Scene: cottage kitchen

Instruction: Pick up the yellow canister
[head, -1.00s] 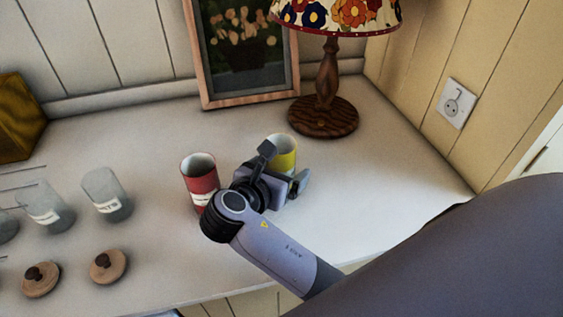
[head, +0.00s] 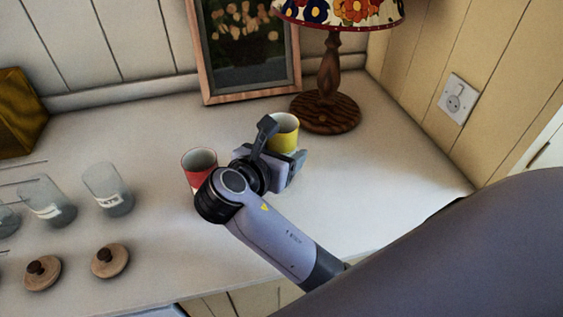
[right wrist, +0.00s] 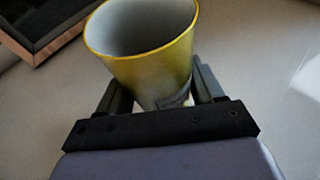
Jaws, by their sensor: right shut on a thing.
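The yellow canister (head: 284,133) is an open-topped cup shape, pale inside, near the lamp base in the head view. My right gripper (head: 280,150) is shut on it, with one finger on each side. In the right wrist view the canister (right wrist: 150,65) stands between the two fingers of my right gripper (right wrist: 160,98), its open mouth toward the camera. Its lower part is hidden by the gripper, so I cannot tell whether it touches the counter. My left gripper is not in view.
A red canister (head: 199,164) stands just left of my right gripper, partly hidden by it. A lamp (head: 325,105) and a framed picture (head: 245,92) stand behind. Glass jars (head: 108,188) and wooden lids (head: 110,261) are at left. The counter's right part is clear.

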